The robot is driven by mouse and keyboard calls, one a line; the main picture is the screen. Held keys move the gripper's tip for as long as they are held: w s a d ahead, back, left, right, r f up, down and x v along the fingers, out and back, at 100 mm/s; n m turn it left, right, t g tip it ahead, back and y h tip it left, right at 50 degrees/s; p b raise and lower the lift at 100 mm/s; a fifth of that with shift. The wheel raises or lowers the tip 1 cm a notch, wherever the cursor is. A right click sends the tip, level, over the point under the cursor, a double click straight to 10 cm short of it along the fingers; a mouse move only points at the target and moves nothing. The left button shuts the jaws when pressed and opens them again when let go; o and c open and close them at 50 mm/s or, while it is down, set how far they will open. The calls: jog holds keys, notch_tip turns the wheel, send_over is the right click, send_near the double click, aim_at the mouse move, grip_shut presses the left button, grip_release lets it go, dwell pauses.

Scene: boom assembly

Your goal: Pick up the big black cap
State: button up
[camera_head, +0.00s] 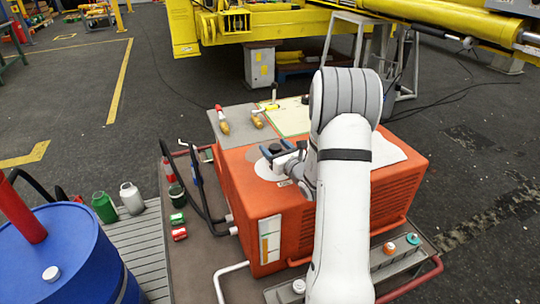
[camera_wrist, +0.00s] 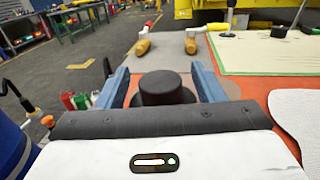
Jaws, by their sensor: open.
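The big black cap (camera_wrist: 166,90) has a round top above a wider brim. It stands upright on top of the orange machine housing (camera_head: 345,190). In the head view the cap (camera_head: 274,148) is small and partly covered by my gripper (camera_head: 279,154). My gripper (camera_wrist: 162,78) is open in the wrist view, with one blue finger on each side of the cap. A gap shows between the cap and the fingers. The lower part of the cap is hidden behind the dark gripper body.
A cream mat (camera_head: 292,122) and yellow-handled tools (camera_head: 223,126) lie behind the cap. A smaller black piece (camera_wrist: 279,31) sits on the mat. A white sheet (camera_head: 394,151) lies to the right. A blue barrel (camera_head: 75,262) and bottles (camera_head: 104,207) stand on the left.

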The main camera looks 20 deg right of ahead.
jog(key=shift+c, duration=0.3)
jog(key=c, duration=1.1)
